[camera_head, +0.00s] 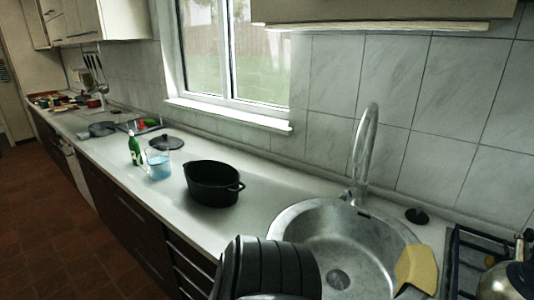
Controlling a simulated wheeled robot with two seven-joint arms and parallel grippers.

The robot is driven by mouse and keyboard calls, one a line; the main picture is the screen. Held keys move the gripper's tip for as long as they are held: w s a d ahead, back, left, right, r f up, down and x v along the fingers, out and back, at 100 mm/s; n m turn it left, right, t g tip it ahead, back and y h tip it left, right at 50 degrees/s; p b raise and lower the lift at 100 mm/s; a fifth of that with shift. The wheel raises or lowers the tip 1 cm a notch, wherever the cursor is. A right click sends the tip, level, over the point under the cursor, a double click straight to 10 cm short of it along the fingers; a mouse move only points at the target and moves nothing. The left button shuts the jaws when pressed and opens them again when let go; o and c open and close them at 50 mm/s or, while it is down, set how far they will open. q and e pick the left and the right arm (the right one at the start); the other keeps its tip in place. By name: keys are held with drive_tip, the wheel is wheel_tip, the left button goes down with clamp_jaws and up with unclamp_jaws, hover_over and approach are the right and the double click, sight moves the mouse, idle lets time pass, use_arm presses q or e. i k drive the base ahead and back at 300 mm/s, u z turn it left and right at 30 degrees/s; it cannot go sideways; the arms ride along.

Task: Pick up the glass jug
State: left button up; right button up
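The glass jug (158,165) stands upright on the white countertop, left of the black pot. It is clear, with pale blue liquid in its lower part. Nothing is touching it from my side. Neither of my grippers shows in the head view. A dark ribbed part, which looks like one of my arm links, rises at the bottom middle, well to the right of the jug and nearer to me.
A black pot (213,184) stands right of the jug. A green bottle (134,148) is close on its left, and a dark lid (167,142) lies behind. A round steel sink (385,257) with a tall faucet (366,150) and yellow cloth (418,269) is on the right.

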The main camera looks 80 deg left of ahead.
sight(158, 157)
drive_tip(key=u, duration=3.65)
